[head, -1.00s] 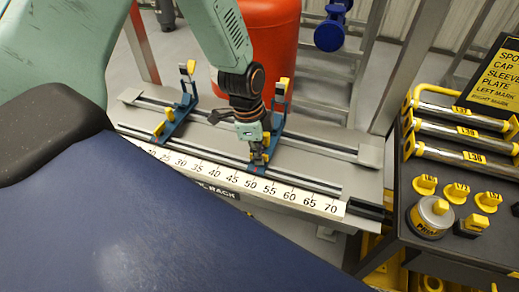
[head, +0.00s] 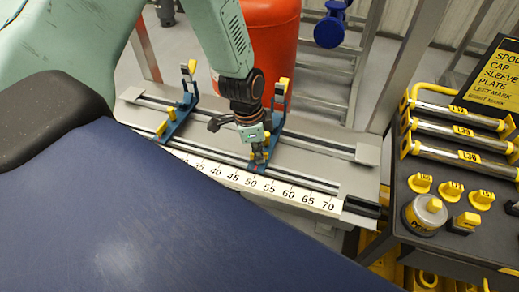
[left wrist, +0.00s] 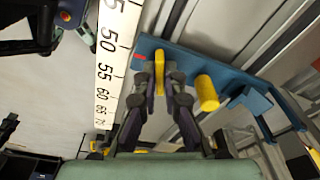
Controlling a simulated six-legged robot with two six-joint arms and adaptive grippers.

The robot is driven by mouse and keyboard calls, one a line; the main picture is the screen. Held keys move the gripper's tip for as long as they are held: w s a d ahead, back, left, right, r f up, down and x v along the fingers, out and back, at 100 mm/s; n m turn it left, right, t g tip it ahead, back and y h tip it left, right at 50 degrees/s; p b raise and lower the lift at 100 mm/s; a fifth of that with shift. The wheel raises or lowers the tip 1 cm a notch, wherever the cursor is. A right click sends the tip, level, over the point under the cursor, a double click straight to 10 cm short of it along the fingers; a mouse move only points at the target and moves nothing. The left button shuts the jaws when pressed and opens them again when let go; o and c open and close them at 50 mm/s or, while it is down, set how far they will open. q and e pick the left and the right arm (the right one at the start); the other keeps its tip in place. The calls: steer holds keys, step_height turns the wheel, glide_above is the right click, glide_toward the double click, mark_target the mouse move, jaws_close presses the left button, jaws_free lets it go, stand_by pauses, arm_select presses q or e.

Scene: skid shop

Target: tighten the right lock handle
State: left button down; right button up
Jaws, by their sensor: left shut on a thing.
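The right carriage (head: 275,128) is a blue bracket on the twin rails, near the 50 to 55 marks of the scale. It also shows in the left wrist view (left wrist: 225,78). Its right lock handle (left wrist: 160,72) is a small yellow bar between my fingertips, roughly in line with the carriage near the scale edge. My left gripper (head: 258,158) points down at the carriage's near end and is shut on this handle; in the left wrist view its fingers (left wrist: 160,92) are on both sides of it. In the head view the gripper largely hides the handle. My right gripper is not in view.
The left carriage (head: 181,115) stands on the same rails, with its yellow handle (head: 161,128) at the near end. A white number scale (head: 290,193) runs along the front. A dark cart (head: 400,210) with yellow-ended tubes stands right; a red-orange drum (head: 268,50) stands behind.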

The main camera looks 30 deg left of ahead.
arm_select(q)
steer(key=shift+n+p, duration=1.1)
steer(key=shift+n, duration=0.1)
steer(key=shift+r+n+p, duration=0.1)
steer(key=shift+n+p, duration=0.3)
steer(key=shift+p, duration=0.05)
steer(key=shift+n+t+y+p, duration=0.3)
steer(key=shift+n+p, duration=0.6)
steer(key=shift+n, duration=0.5)
